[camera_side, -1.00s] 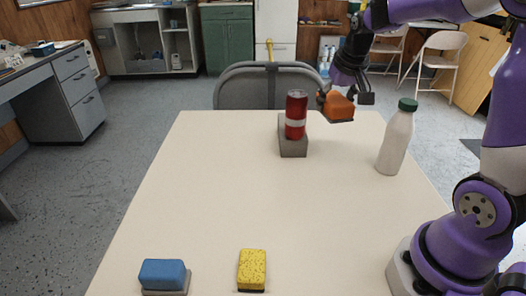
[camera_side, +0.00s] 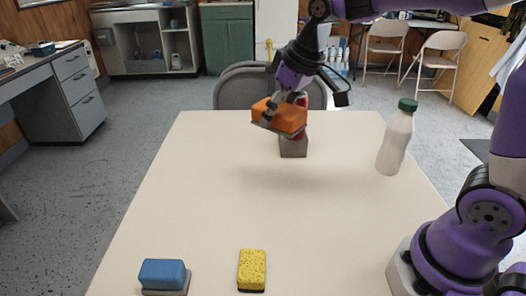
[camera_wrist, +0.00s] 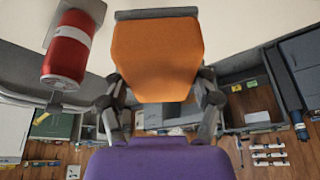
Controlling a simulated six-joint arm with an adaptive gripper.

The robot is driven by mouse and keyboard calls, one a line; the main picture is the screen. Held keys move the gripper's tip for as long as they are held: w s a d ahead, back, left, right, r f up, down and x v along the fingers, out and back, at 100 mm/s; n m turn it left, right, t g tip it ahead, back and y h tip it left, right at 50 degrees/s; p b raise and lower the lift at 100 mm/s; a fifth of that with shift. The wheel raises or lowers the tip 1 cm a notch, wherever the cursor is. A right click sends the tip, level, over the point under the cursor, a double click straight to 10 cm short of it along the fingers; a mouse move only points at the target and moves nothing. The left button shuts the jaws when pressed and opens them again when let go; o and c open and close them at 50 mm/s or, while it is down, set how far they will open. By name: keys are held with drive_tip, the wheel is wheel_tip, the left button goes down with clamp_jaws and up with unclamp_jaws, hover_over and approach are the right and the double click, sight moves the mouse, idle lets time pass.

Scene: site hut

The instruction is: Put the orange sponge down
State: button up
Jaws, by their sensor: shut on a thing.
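The orange sponge (camera_side: 280,115), with a grey underside, is held above the far half of the table (camera_side: 220,190), slightly tilted. My gripper (camera_side: 293,101) is shut on it. In the wrist view the sponge (camera_wrist: 157,58) sits between the two fingers of my gripper (camera_wrist: 160,95). A shadow lies on the table below and to the right of the sponge.
A red can with a white band (camera_wrist: 68,48) stands on a grey block (camera_side: 293,148), mostly hidden behind my gripper in the side view. A white bottle with a green cap (camera_side: 396,140) stands at the right. A blue sponge (camera_side: 163,274) and a yellow sponge (camera_side: 252,268) lie near the front edge. The table's middle is clear.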

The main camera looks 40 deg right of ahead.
drive_tip(key=w+a+f+n+y, duration=0.1)
drive_tip(key=a+f+n, duration=0.15)
drive_tip(key=a, duration=1.15)
drive_tip(key=w+a+f+n, duration=0.1)
drive_tip(key=a+f, duration=0.3)
drive_tip(key=a, duration=0.9)
hover_over(165, 209)
drive_tip(key=s, duration=0.2)
drive_tip(key=f, duration=0.6)
drive_tip(key=shift+w+d, duration=0.25)
drive_tip(key=shift+f, duration=2.05)
drive_tip(key=shift+f, duration=0.1)
drive_tip(key=o, duration=0.9)
drive_tip(key=shift+o, duration=0.2)
